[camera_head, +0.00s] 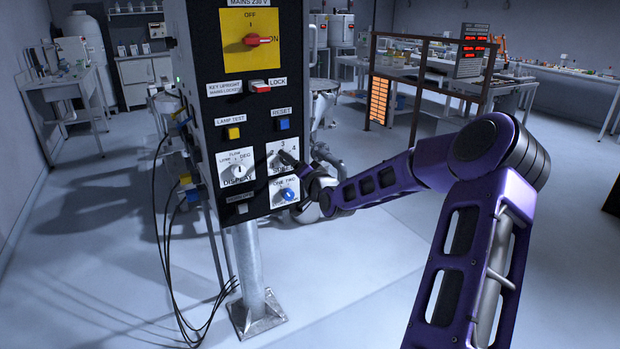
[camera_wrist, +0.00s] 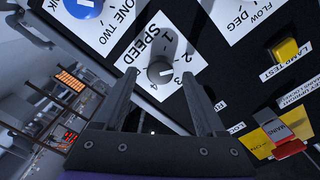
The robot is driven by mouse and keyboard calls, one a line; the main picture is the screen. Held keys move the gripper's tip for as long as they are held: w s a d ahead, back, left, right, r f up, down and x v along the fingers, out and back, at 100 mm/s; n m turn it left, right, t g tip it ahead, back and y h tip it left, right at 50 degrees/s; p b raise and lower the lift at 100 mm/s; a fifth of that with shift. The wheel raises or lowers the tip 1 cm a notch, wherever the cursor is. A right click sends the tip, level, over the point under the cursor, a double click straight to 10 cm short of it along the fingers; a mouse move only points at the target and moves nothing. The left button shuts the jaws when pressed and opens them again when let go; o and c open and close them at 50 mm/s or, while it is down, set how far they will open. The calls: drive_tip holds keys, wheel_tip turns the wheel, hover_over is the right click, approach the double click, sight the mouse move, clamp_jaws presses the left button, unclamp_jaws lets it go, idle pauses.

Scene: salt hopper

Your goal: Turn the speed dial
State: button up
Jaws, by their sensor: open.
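The speed dial (camera_wrist: 160,69) is a round grey knob on a white plate marked SPEED, with numbers 1 to 4 around it. My gripper (camera_wrist: 160,80) is open, with one finger on each side of the dial in the wrist view. I cannot tell whether the fingers touch it or which number its pointer marks. In the head view my gripper (camera_head: 289,160) is at the panel's right side, in front of the speed plate (camera_head: 273,150), and covers most of the dial.
Close by on the black panel are the display dial (camera_head: 238,169), a blue knob (camera_head: 288,194) below, the blue reset button (camera_head: 283,124) above, a yellow lamp test button (camera_head: 233,133), a red-handled key switch (camera_head: 260,86) and the red mains switch (camera_head: 259,40). Cables hang at left.

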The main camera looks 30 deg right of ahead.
drive_tip(key=s+p, duration=0.1)
drive_tip(key=s, duration=1.4)
drive_tip(key=shift+s+d+r, duration=0.15)
drive_tip(key=shift+s, duration=0.15)
